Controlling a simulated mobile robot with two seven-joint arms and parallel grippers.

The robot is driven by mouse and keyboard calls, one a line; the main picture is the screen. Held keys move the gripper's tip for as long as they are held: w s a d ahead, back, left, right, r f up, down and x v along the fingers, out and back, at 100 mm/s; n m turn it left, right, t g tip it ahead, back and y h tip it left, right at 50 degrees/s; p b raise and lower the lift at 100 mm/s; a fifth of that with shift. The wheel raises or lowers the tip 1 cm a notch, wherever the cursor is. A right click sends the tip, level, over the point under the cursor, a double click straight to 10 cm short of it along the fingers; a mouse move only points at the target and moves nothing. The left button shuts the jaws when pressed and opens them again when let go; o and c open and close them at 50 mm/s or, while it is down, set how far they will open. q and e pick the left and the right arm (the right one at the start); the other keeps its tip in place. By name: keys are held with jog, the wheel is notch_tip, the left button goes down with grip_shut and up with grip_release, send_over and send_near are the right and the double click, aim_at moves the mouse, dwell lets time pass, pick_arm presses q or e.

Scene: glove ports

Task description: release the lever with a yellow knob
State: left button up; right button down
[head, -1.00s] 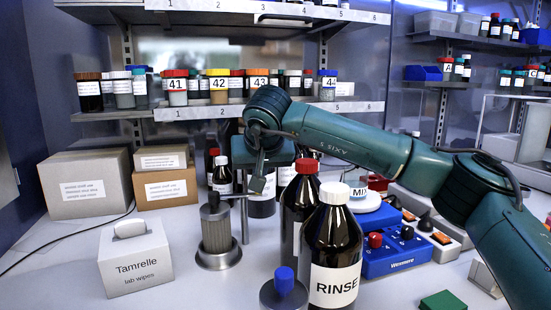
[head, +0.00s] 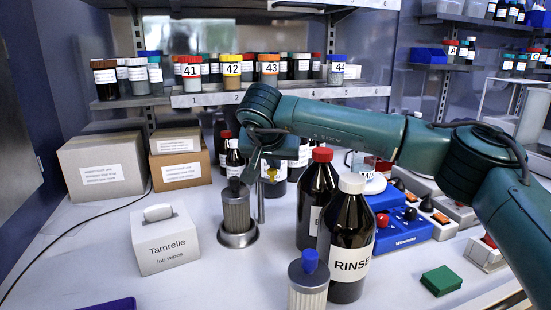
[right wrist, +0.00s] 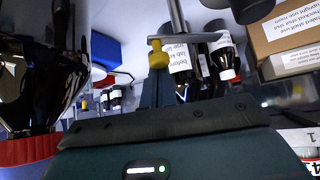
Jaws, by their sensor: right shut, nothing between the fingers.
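The yellow knob (head: 271,174) shows just right of the top of a thin metal post (head: 261,202); my right gripper partly hides that area. The post stands beside a grey ribbed cylinder (head: 236,210) on a round metal base. In the right wrist view, the yellow knob (right wrist: 158,56) sits at one end of a metal crossbar (right wrist: 188,38) on a rod. My right gripper (head: 250,172) is shut and empty, close to the post's top. Its dark body fills the bottom of the wrist view; whether it touches the lever I cannot tell. My left gripper is not visible.
Dark bottles, one marked RINSE (head: 347,240), stand right of the post, under my right forearm. A white wipes box (head: 165,240) and cardboard boxes (head: 102,168) stand left. A shelf of jars (head: 290,94) runs behind. Open bench lies at the front left.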

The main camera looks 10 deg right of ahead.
jog(key=shift+s+a, duration=0.1)
dwell(0.5)
jog(key=v, duration=1.3)
jog(key=shift+b, duration=0.45)
jog(key=shift+r, duration=0.1)
